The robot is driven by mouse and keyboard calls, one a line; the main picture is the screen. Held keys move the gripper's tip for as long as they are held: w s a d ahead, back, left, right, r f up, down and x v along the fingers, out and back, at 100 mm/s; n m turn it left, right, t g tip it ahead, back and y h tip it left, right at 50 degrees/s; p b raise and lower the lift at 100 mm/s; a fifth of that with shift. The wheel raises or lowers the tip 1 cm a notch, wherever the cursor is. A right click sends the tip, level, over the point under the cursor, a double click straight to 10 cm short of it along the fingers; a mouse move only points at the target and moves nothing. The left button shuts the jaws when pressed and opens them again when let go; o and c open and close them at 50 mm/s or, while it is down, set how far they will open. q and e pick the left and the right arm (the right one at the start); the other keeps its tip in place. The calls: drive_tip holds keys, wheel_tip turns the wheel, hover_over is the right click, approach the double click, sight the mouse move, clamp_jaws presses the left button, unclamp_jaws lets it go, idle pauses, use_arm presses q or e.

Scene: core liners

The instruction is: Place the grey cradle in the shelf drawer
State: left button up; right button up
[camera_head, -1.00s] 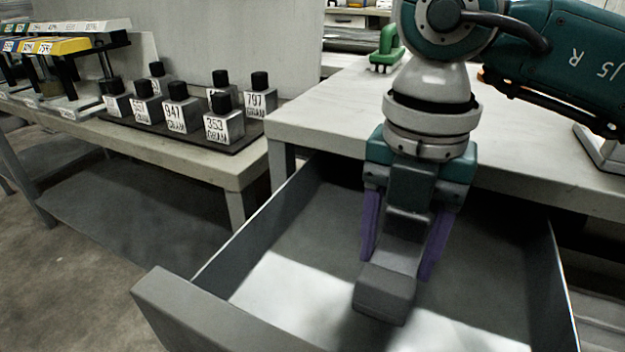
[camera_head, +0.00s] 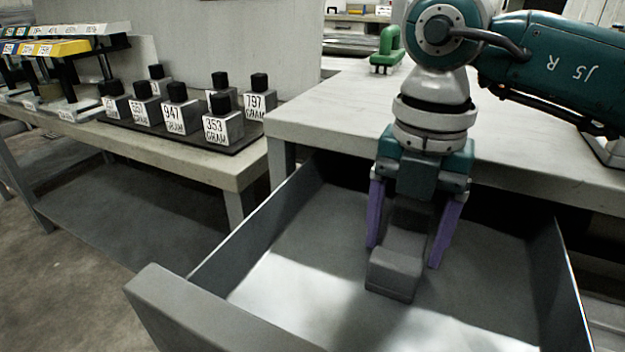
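The grey cradle (camera_head: 397,270), a stepped dark grey block, is inside the open shelf drawer (camera_head: 290,255), right of its middle. It appears to rest on the drawer floor. My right gripper (camera_head: 405,255) points down over it, with one purple finger on each side. The fingers look spread, with narrow gaps beside the cradle, and the palm is above its top. The cradle's rear part is partly hidden by the gripper. My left gripper is out of view.
The drawer's side walls and thick front panel (camera_head: 205,315) surround the gripper. The white tabletop (camera_head: 335,110) overhangs the drawer's back. A green handled object (camera_head: 387,48) stands on it. Several labelled weights (camera_head: 222,122) stand on a dark tray at the left. The drawer floor left of the cradle is clear.

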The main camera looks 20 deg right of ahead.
sight(403, 247)
drive_tip(key=shift+o, duration=1)
drive_tip(key=shift+r, duration=0.25)
wheel_tip(403, 247, up, 12)
drive_tip(key=p, duration=0.3)
